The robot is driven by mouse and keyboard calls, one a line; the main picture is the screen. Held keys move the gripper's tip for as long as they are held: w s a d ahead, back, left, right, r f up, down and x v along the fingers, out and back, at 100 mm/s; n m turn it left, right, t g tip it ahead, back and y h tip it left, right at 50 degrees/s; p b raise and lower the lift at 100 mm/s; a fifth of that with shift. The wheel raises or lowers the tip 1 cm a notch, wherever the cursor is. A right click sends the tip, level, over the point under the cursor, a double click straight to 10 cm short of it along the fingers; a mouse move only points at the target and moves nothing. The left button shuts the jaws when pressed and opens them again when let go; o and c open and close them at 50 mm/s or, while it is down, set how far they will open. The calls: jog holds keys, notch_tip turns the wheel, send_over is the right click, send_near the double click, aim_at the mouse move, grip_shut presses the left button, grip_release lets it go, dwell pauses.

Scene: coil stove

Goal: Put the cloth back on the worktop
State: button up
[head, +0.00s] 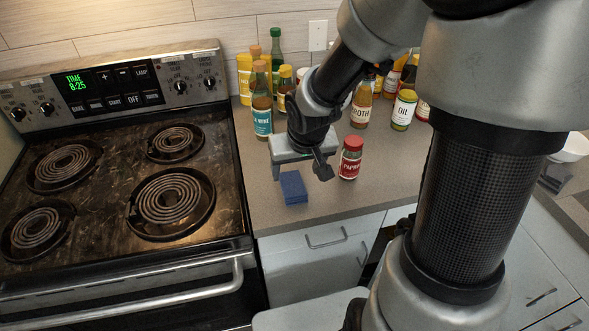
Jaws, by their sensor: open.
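The cloth (293,187) is a small dark blue folded piece. It appears to lie on the grey worktop (262,212), near its front edge and just right of the stove. My gripper (300,171) is open, pointing down just above and behind the cloth. One dark finger shows clearly on the right; the other is hard to make out. I cannot tell whether the gripper touches the cloth. Nothing shows between the jaws.
A red-capped paprika jar (350,158) stands close to the right of my gripper. Several bottles stand behind, including a teal-labelled bottle (262,115) and an oil bottle (403,110). The coil stove (108,205) is at left. Worktop in front of the paprika jar is clear.

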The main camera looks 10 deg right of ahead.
jog(key=v, duration=0.2)
jog(key=shift+s+r+p, duration=0.1)
jog(key=shift+r+p, duration=0.3)
jog(key=s+d+r+m+t+h+b, duration=0.1)
jog(key=s+d+r+m+t+h, duration=0.25)
jog(key=d+r, duration=0.85)
jog(key=s+a+r+n+g+y+p, duration=0.2)
jog(key=s+a+r, duration=0.4)
jog(key=s+a, duration=0.5)
jog(key=shift+s+r+n+y+p, duration=0.35)
jog(key=shift+n+y+p, duration=0.1)
jog(key=shift+n+y, duration=0.1)
